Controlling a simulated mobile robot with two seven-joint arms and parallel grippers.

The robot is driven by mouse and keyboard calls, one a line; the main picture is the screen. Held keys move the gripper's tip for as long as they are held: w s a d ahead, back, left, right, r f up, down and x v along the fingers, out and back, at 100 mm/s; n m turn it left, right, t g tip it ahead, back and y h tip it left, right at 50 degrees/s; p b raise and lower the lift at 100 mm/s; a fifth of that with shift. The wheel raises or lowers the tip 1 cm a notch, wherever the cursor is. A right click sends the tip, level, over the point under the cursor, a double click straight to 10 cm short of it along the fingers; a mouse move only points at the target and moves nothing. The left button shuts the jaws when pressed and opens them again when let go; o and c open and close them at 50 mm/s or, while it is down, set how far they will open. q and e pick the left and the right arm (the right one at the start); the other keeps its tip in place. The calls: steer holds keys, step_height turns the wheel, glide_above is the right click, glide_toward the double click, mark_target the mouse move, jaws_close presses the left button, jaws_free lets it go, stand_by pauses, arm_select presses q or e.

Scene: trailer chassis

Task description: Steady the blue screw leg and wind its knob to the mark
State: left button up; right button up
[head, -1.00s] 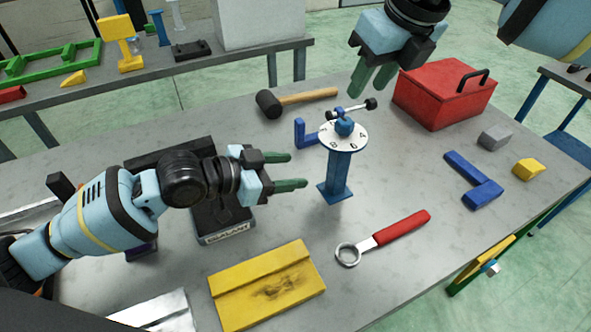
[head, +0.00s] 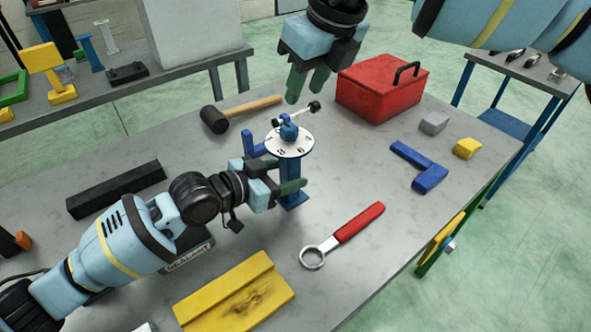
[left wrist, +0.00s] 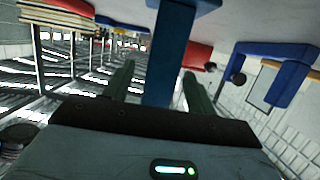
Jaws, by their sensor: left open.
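The blue screw leg (head: 292,197) stands upright on the table, with a white numbered dial (head: 290,147) near its top. Above the dial sits its blue knob (head: 289,131), with a cross bar with black ends. My left gripper (head: 289,175) is open at the leg's post, below the dial. In the left wrist view the post (left wrist: 168,60) stands between the two green fingers, with a gap seen on each side. My right gripper (head: 306,85) is open and empty, above and behind the knob, apart from it. The dial's mark is too small to read.
A mallet (head: 217,119) lies behind the leg, and a red toolbox (head: 375,95) stands back right. A red-handled ring wrench (head: 350,230) and a yellow plate (head: 235,295) lie in front. A blue angled piece (head: 425,172) lies right. A small blue bracket (head: 251,145) is close behind the leg.

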mark_target(296, 171)
arm_select(q)
steer(key=shift+x, duration=1.6)
steer(key=shift+c, duration=0.3)
